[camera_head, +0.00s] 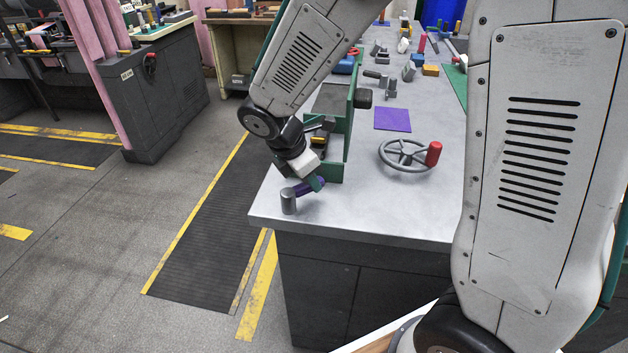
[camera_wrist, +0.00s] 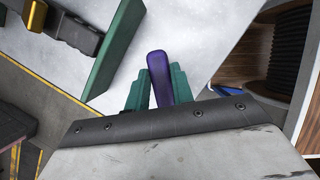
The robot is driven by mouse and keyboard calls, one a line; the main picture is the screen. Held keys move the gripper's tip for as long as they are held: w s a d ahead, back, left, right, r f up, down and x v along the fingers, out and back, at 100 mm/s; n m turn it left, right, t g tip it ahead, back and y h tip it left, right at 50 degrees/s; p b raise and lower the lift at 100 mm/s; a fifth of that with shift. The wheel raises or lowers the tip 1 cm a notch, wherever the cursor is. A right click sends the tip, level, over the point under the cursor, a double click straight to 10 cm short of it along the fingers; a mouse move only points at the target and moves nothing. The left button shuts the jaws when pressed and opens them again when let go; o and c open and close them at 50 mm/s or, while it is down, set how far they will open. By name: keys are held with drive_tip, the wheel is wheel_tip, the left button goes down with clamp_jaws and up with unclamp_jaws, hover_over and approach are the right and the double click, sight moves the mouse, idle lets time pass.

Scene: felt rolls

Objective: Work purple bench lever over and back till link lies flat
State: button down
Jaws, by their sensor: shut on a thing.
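The purple lever (camera_head: 303,189) stands at the near left corner of the grey bench, beside an upright grey cylinder (camera_head: 288,201). It also shows in the wrist view (camera_wrist: 157,68), its rounded end reaching out past my fingers. My gripper (camera_head: 316,184) is low over the bench corner, its green fingers closed on the lever. In the wrist view, my gripper (camera_wrist: 158,90) has one finger on each side of the lever. Part of the lever is hidden by my gripper. I cannot make out the link.
A grey handwheel with a red handle (camera_head: 433,154) and a flat purple square (camera_head: 392,119) lie to the right. Several small blocks and tools crowd the bench's back. The bench top (camera_head: 350,212) near the front is clear.

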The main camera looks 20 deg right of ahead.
sight(295, 185)
drive_tip(key=shift+w+a+n+t+y, duration=0.15)
drive_tip(key=shift+w+n+t, duration=0.25)
drive_tip(key=shift+n, duration=0.45)
drive_tip(key=shift+w+a+n+t+y, duration=0.1)
drive_tip(key=shift+w+n+t+y, duration=0.1)
drive_tip(key=shift+w+n, duration=0.45)
drive_tip(key=shift+s+r+n, duration=0.1)
drive_tip(key=shift+n, duration=0.2)
drive_tip(key=c, duration=1.2)
unclamp_jaws()
drive_tip(key=shift+v, duration=3.85)
